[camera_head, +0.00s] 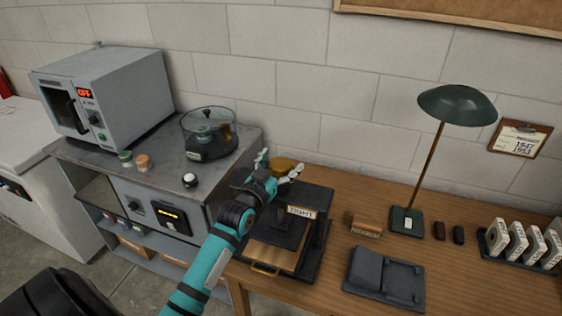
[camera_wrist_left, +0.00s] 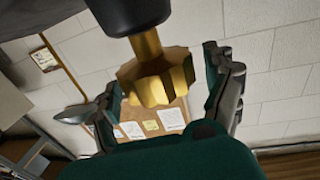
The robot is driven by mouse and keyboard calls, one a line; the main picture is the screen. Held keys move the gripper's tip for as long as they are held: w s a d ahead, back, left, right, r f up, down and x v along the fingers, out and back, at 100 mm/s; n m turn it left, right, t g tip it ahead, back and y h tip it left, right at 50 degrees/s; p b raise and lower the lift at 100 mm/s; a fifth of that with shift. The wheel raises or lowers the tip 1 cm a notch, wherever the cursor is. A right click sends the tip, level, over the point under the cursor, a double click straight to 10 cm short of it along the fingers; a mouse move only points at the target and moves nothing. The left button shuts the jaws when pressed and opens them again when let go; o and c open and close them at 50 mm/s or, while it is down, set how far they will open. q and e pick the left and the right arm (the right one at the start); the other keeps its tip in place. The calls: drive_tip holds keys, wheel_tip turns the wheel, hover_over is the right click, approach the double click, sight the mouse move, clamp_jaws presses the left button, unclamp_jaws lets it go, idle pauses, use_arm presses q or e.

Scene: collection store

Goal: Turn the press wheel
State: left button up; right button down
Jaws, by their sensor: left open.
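The press (camera_head: 317,236) is a dark frame with a "TIGHT" label, standing at the left end of the wooden table. Its wheel (camera_head: 284,166) is a brass knob on top, partly hidden behind my left gripper. In the left wrist view the lobed brass wheel (camera_wrist_left: 156,80) sits on a brass shaft below a dark cylinder. My left gripper (camera_head: 279,167) is open, with its fingers on either side of the wheel. In the left wrist view a gap shows between each finger and the wheel. My right gripper is not in view.
A green lamp (camera_head: 457,105), a grey tray (camera_head: 384,277), a small wooden block (camera_head: 366,225) and a rack of white pieces (camera_head: 521,246) share the table. Left of the press, a grey bench (camera_head: 160,170) holds an oven (camera_head: 105,90) and a round clear-walled device (camera_head: 209,132).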

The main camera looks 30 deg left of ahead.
use_arm(q)
drive_tip(key=c, duration=1.2)
drive_tip(key=m+h+b, duration=0.2)
drive_tip(key=b, duration=0.1)
drive_tip(key=shift+w+f+h, duration=0.1)
drive_tip(key=shift+f+h, duration=0.1)
drive_tip(key=shift+h, duration=0.2)
drive_tip(key=shift+r+m+h+b, duration=0.1)
drive_tip(key=shift+m+h+b, duration=0.2)
drive_tip(key=shift+h+b, duration=0.25)
drive_tip(key=shift+r, duration=0.1)
drive_tip(key=shift+h, duration=0.25)
